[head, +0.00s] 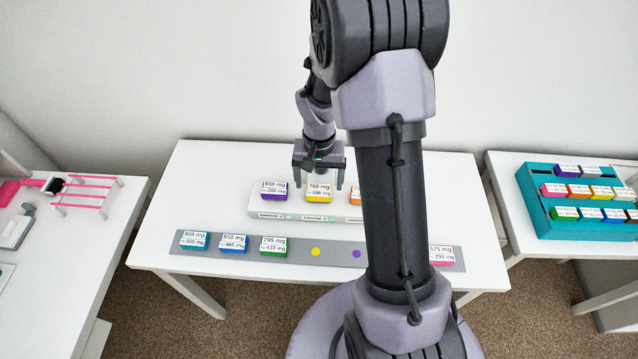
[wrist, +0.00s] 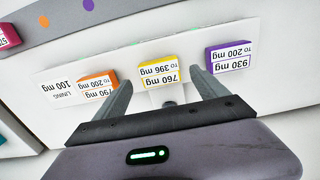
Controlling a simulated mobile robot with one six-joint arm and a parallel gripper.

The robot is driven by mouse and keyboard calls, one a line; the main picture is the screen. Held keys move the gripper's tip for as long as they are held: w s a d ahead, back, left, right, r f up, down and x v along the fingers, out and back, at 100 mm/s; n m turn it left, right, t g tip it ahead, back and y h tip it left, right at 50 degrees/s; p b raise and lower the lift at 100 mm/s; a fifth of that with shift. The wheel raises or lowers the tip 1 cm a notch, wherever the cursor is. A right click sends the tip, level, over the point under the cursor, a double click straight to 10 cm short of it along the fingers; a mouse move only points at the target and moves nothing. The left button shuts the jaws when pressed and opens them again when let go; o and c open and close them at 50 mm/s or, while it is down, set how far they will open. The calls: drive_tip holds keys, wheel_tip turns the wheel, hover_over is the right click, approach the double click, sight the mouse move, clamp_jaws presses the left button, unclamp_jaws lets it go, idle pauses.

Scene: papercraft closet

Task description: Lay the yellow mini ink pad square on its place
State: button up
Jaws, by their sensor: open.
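The yellow mini ink pad (head: 319,194) has a white label reading 760 mg. It sits in the middle of a white stand (head: 283,212), between a purple pad (head: 274,189) and an orange pad (head: 356,192). My gripper (head: 319,184) is open just over the yellow pad. In the wrist view the yellow pad (wrist: 160,69) shows between the spread fingertips, and I see no grip on it. In front of the stand lies a grey strip (head: 295,256) with a bare yellow dot (head: 316,252) and a bare purple dot (head: 357,254).
Teal (head: 193,241), blue (head: 234,243) and green (head: 273,246) pads sit left of the dots on the strip; a pink pad (head: 441,255) sits at its right end. My arm hides part of the strip. A teal rack (head: 530,200) stands on the right table.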

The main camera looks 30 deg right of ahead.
wheel_tip(320, 180, up, 10)
drive_tip(key=p, duration=0.3)
wheel_tip(320, 180, up, 8)
drive_tip(key=t, duration=0.2)
hover_over(318, 191)
drive_tip(key=s+a, duration=0.2)
drive_tip(key=a, duration=0.3)
drive_tip(key=s+a+r+n+t+y, duration=0.1)
drive_tip(key=s+a+r+t, duration=0.1)
drive_tip(key=s+a+r, duration=0.3)
drive_tip(key=s+a+r+n+t+y, duration=0.1)
drive_tip(key=s+a+r, duration=0.4)
drive_tip(key=s, duration=0.5)
drive_tip(key=shift+s+a+r+t+b, duration=0.2)
drive_tip(key=shift+a+t+b, duration=0.1)
drive_tip(key=shift+a+t, duration=0.15)
drive_tip(key=shift+w, duration=0.1)
